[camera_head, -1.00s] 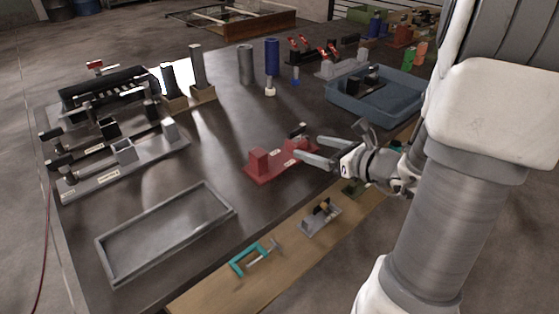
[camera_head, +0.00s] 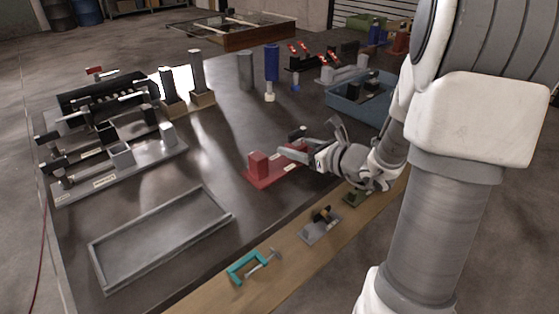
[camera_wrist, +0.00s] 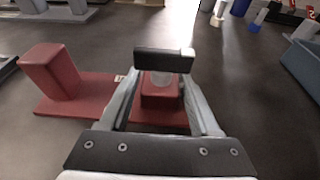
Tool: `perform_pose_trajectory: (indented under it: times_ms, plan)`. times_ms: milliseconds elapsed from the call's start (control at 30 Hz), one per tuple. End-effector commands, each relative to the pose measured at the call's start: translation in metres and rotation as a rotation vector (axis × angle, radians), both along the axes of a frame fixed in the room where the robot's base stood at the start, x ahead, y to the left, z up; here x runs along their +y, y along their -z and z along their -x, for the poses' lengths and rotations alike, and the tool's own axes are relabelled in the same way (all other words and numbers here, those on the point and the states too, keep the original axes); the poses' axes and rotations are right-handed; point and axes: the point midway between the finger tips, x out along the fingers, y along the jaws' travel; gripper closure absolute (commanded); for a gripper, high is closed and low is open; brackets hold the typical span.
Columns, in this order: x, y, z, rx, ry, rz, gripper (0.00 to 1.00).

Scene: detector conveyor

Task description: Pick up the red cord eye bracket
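The red cord eye bracket (camera_head: 258,166) lies on the dark table, a flat red base with an upright red block at its left end. In the wrist view the bracket (camera_wrist: 52,75) extends from the left to under my gripper. My gripper (camera_head: 308,148) is at the bracket's right end. In the wrist view my gripper (camera_wrist: 162,78) has its fingers apart, with a second red block visible between them. A black bar (camera_wrist: 163,61) with a pale round part beneath shows at the fingertips. Whether the fingers touch it I cannot tell.
A grey empty tray (camera_head: 160,240) lies front left. A teal clamp (camera_head: 247,265) and a small grey bracket (camera_head: 320,226) lie on the wooden front strip. A blue bin (camera_head: 350,102) stands at the back right. Grey fixtures (camera_head: 120,170) fill the left side.

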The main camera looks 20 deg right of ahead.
Motion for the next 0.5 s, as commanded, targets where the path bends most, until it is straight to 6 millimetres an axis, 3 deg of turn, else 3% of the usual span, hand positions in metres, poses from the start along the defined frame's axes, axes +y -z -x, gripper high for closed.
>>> perform_pose_trajectory:
  times_ms: [33, 333, 500]
  plan:
    - [0.0000, 0.0000, 0.0001, 0.000, 0.000, 0.000, 0.47]
    - [-0.0001, 0.0000, 0.0002, 0.000, 0.000, 0.000, 1.00]
    - [-0.0001, 0.0001, 0.0003, 0.000, 0.000, 0.000, 1.00]
